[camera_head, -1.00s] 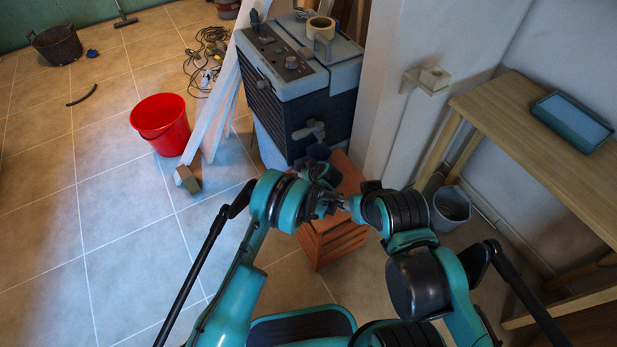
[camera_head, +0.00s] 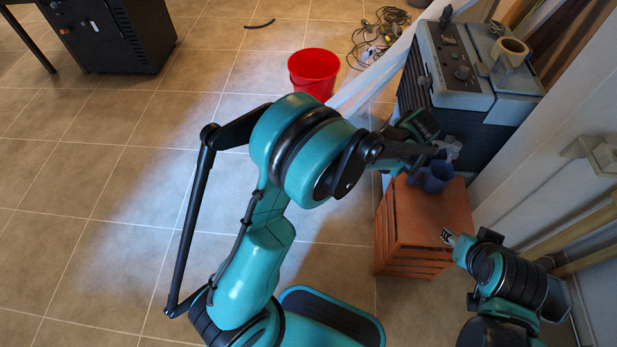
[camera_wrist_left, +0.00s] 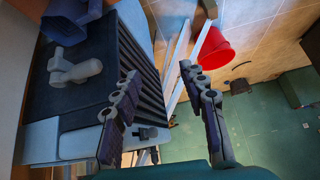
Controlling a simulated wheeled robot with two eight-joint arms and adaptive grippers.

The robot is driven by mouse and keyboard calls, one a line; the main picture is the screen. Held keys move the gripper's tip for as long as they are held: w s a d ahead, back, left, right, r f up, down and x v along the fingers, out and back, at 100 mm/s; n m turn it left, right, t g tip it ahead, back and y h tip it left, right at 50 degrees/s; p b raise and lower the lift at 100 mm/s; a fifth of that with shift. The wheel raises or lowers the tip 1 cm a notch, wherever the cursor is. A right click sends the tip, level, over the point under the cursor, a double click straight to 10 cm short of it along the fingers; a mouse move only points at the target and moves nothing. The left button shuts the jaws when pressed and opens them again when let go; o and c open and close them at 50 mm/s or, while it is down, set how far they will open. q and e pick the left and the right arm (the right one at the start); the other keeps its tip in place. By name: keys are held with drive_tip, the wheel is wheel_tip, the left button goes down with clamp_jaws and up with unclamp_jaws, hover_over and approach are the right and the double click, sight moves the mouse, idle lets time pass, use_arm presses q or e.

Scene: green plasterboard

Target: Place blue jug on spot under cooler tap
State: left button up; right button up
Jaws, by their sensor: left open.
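The blue jug (camera_head: 436,177) stands upright on the orange slatted crate (camera_head: 420,215), below the tap (camera_head: 447,149) of the dark, grey-topped cooler (camera_head: 478,75). In the left wrist view part of the jug (camera_wrist_left: 72,18) shows at the top left, beyond the pale tap (camera_wrist_left: 75,68). My left gripper (camera_wrist_left: 160,75) is open and empty, beside the cooler's ribbed side and apart from the jug. In the head view the left arm partly covers the cooler's front. My right gripper (camera_head: 447,236) is over the crate's front right, apart from the jug; its jaw opening is unclear.
A red bucket (camera_head: 314,72) stands on the tiled floor left of the cooler, with a leaning white board (camera_head: 372,82) between them. A tape roll (camera_head: 510,51) lies on the cooler. A wall is close on the right. The floor at left is mostly clear.

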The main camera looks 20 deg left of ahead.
use_arm(q)
drive_tip(key=s+a+r+m+h, duration=0.1)
drive_tip(key=s+a+r, duration=0.9)
drive_tip(key=s, duration=0.3)
drive_tip(key=s+a, duration=0.2)
drive_tip(key=s, duration=0.7)
drive_tip(key=s+a+m+h, duration=0.1)
drive_tip(key=s+a, duration=0.2)
drive_tip(key=s, duration=0.6)
drive_tip(key=shift+s+a+f, duration=0.2)
drive_tip(key=shift+f, duration=0.05)
